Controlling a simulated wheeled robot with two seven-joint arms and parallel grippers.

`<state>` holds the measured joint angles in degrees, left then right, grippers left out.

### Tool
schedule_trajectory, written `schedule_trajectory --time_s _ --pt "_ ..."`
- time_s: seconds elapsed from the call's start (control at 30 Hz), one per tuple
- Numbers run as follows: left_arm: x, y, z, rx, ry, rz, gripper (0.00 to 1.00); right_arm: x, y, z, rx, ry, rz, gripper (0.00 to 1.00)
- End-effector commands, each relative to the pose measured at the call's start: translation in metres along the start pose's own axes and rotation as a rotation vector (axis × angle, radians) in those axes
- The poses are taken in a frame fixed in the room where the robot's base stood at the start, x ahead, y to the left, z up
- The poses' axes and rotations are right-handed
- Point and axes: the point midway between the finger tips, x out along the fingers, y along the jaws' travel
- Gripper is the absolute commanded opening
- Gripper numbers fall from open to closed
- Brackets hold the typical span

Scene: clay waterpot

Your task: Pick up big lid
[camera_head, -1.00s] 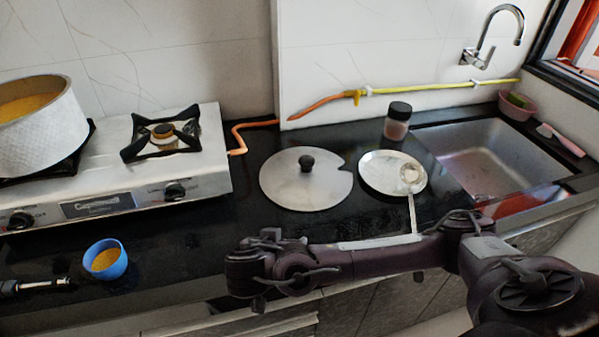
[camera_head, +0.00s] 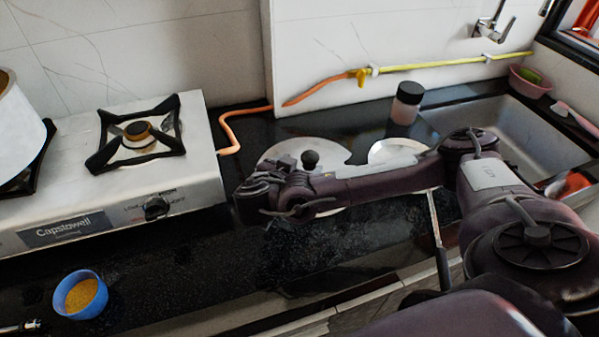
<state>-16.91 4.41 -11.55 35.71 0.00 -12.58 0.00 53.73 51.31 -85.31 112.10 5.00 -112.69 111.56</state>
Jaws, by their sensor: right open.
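The big lid (camera_head: 285,151) is a round, flat, silver-grey disc with a black knob (camera_head: 310,159). It lies on the black counter right of the stove, its front part hidden by my right arm. My right gripper (camera_head: 262,200) is open, at the lid's front left edge in the picture. No object shows between its fingers. I cannot tell whether it touches the lid. My left gripper is not in view.
A dark-capped jar (camera_head: 406,103) and the sink (camera_head: 500,130) are beyond. The stove (camera_head: 130,200) and blue bowl (camera_head: 80,294) are left.

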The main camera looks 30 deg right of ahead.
Motion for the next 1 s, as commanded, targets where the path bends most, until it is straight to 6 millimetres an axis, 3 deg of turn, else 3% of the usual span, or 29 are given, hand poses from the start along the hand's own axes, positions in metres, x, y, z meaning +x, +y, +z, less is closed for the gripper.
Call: schedule_trajectory --time_s 0.03,0.27,0.43,0.53,0.73,1.0 --pt "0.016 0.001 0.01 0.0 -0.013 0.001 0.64 0.007 0.0 0.007 0.002 0.001 0.0 0.68" --pt "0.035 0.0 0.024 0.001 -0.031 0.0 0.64 0.015 0.0 0.003 0.001 0.0 -0.002 0.68" --pt "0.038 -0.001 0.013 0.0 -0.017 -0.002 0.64 0.022 0.0 0.002 0.001 0.001 0.001 0.68" --pt "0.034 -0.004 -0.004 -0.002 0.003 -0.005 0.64 0.035 -0.002 0.0 -0.001 0.002 0.002 0.68" --pt "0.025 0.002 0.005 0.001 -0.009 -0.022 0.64 0.062 -0.004 0.002 -0.002 0.0 0.0 0.68" --pt "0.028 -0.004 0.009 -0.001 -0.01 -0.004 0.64 0.067 -0.004 0.004 -0.001 -0.001 -0.003 0.68"
